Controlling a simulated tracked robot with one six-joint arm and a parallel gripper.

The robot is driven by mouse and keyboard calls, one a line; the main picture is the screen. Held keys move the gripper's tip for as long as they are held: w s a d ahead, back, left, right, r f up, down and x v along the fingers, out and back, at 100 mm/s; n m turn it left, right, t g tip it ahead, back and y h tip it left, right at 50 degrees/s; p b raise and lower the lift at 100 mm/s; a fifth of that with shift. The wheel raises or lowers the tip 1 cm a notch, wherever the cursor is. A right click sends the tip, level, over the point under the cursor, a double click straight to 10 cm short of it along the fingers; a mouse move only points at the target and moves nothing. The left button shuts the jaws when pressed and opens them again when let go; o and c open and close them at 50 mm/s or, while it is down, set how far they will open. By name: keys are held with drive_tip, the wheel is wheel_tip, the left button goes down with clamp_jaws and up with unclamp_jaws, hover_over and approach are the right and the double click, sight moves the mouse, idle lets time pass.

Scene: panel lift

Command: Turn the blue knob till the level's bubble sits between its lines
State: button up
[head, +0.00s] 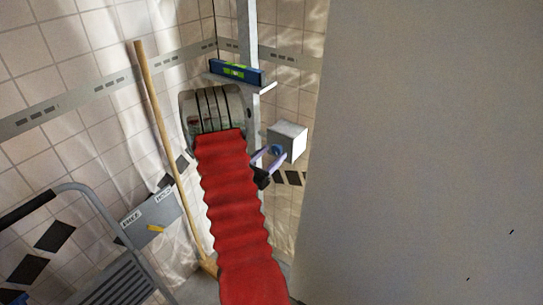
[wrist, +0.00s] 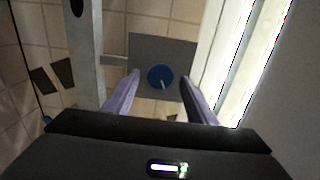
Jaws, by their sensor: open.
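The blue knob (wrist: 160,77) sits on a grey box face, with a small white mark on it; in the head view the knob (head: 277,150) shows on the side of a pale box (head: 290,137). My gripper (wrist: 157,97) is open, its two purple fingers on either side of the knob in the wrist view; I cannot tell whether they reach it. In the head view my gripper (head: 268,158) is beside the knob. The blue level (head: 236,72) with a yellow-green vial lies on a ledge above; its bubble is too small to read.
A wooden pole (head: 160,130) leans at the left of my red arm. A step ladder (head: 110,265) and a grey panel with labels (head: 152,217) stand lower left. A large grey surface (head: 420,150) fills the right. An upright post (wrist: 86,60) runs left of the knob.

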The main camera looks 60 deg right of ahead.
drive_tip(key=shift+d, duration=0.15)
drive_tip(key=c, duration=1)
drive_tip(key=shift+n, duration=0.4)
drive_tip(key=n, duration=0.3)
drive_tip(key=shift+n, duration=2.1)
